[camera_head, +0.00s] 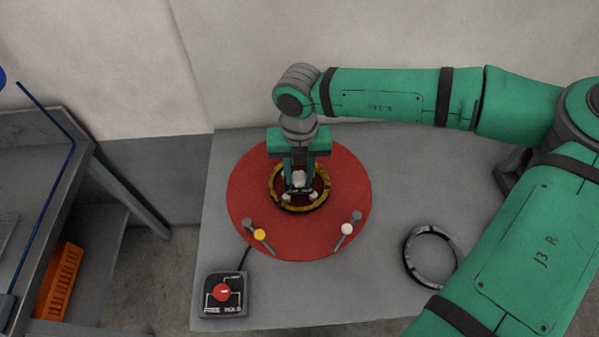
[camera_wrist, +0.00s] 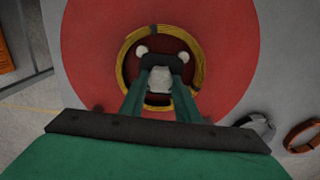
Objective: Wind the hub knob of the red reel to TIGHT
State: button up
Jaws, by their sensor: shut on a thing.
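The red reel (camera_head: 340,205) is a flat red disc on the grey table, and it fills much of the wrist view (camera_wrist: 85,60). A yellow-and-black ring (camera_wrist: 128,60) surrounds its hub. The pale hub knob (camera_wrist: 158,82) is in the middle of that ring, partly hidden by the fingers. Pale round ends show on either side beyond the fingertips. My gripper (camera_head: 298,188) points down over the hub and is shut on the knob. I cannot read any TIGHT mark or tell the knob's setting.
Two short levers, one yellow-tipped (camera_head: 260,235) and one white-tipped (camera_head: 347,229), are at the disc's front edge. A control box (camera_head: 238,304) with a red knob is at front left. A dark ring (camera_head: 408,254) lies right. A shelf with an orange crate (camera_head: 60,280) stands left.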

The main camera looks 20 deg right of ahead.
aim_at(299, 177)
jog(key=shift+m, duration=0.3)
jog(key=o, duration=1)
jog(key=shift+o, duration=0.2)
notch_tip(299, 177, up, 11)
jog(key=shift+f, duration=0.1)
dwell(0.4)
